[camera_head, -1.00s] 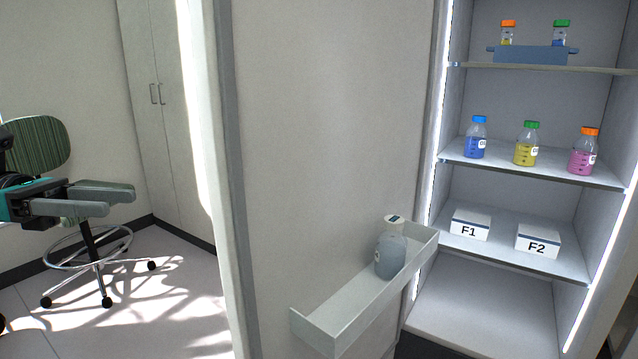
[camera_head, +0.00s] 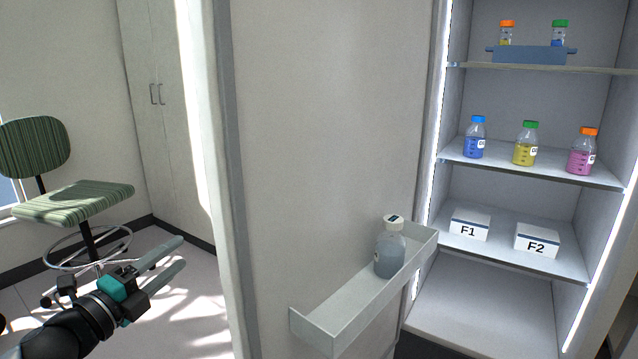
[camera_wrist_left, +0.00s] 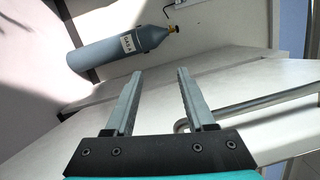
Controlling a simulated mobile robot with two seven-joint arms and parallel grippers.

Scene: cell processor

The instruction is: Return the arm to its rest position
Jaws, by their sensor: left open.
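My left gripper (camera_head: 163,267) is at the lower left of the head view, in front of the floor and the chair's base. Its two grey fingers are apart with nothing between them. The same fingers show in the left wrist view (camera_wrist_left: 158,98), parted and empty, pointing toward a pale surface. My black left wrist comes in from the bottom left corner of the head view. My right gripper is in neither view.
A green striped chair (camera_head: 75,200) stands at the left. A door shelf (camera_head: 345,318) holds a grey bottle (camera_head: 390,252). The open cabinet has bottles and boxes on shelves (camera_head: 590,178). The left wrist view shows a grey gas cylinder (camera_wrist_left: 115,48) and a metal rail (camera_wrist_left: 265,102).

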